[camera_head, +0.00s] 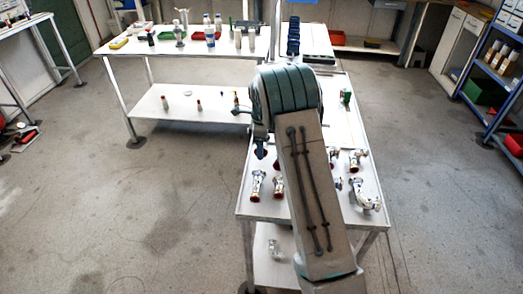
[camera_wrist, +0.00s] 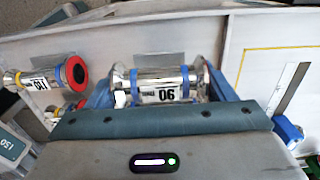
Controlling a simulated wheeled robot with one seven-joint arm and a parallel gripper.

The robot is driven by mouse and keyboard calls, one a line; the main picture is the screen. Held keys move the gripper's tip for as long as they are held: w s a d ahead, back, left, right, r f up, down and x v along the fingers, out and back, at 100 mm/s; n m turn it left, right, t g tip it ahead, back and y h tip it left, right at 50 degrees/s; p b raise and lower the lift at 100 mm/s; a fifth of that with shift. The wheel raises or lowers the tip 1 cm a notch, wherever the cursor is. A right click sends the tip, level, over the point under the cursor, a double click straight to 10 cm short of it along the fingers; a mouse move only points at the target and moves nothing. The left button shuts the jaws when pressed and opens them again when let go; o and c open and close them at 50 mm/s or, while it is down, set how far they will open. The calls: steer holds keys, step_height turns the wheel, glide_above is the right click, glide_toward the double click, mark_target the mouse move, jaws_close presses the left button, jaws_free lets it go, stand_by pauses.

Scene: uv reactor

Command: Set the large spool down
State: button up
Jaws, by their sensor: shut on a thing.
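In the wrist view, a shiny metal spool (camera_wrist: 160,77) with flared ends and a white number label lies crosswise between the two blue fingers of my gripper (camera_wrist: 160,90). The fingers are shut on it, one at each end. A white surface shows beyond it, but I cannot tell whether the spool touches that surface. In the head view my arm hides the held spool and most of the gripper, above the right-hand table (camera_head: 337,92).
In the wrist view, another metal spool (camera_wrist: 40,80) with a red end lies at left. A yellow outline (camera_wrist: 275,49) and a metal ruler-like strip (camera_wrist: 290,88) are at right. In the head view, several metal fittings (camera_head: 257,184) stand on the near table. A back table (camera_head: 125,50) holds bottles.

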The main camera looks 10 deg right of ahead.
steer(key=shift+f+p, duration=0.3)
steer(key=shift+f, duration=1.4)
steer(key=shift+f, duration=0.25)
steer(key=o, duration=1.2)
steer(key=shift+c, duration=0.2)
steer(key=shift+r, duration=0.15)
